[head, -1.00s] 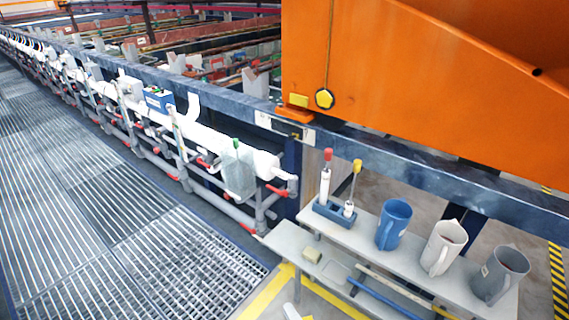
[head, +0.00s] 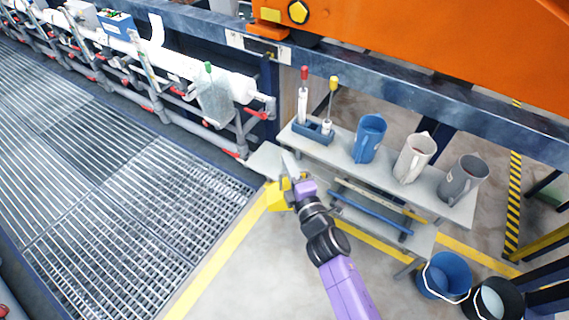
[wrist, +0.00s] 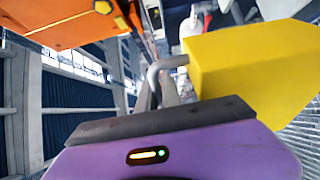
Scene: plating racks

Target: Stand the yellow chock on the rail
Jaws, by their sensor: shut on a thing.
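The yellow chock (head: 276,196) is at my gripper (head: 290,180) in the head view, on the gripper's left side. My purple gripper is shut on it and holds it in the air in front of the low grey bench. In the wrist view the chock (wrist: 255,65) is a large yellow block at the right, beside the grey fingers (wrist: 166,80); the exact grip contact is hidden. The rail (head: 400,85) is a worn blue-grey beam running across behind the bench, farther away and higher in the picture than the chock.
An orange machine (head: 430,40) stands above the rail. The bench (head: 345,160) carries a blue rack (head: 313,130), a blue jug (head: 368,138), a white jug (head: 414,157) and a grey jug (head: 463,180). Buckets (head: 445,275) stand lower right. White pipework (head: 190,70) runs left.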

